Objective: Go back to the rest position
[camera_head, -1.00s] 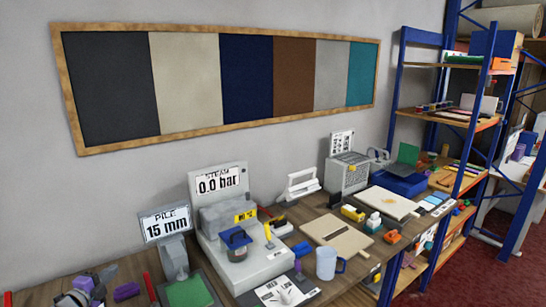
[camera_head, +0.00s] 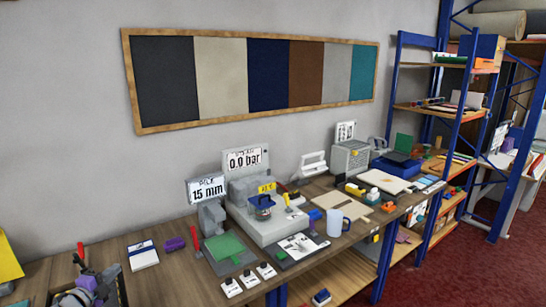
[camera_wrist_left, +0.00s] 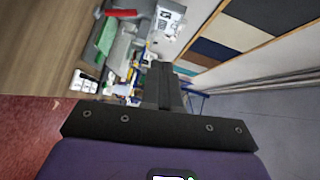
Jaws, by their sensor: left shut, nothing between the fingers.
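My right gripper is not in view.
The wooden bench (camera_head: 185,285) carries a pile gauge (camera_head: 207,190), steam unit (camera_head: 270,218), purple block (camera_head: 175,244), white card (camera_head: 143,255) and mug (camera_head: 336,222). A swatch board (camera_head: 250,80) hangs behind. Blue shelving (camera_head: 447,130) stands at right. Red floor is clear at lower right.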

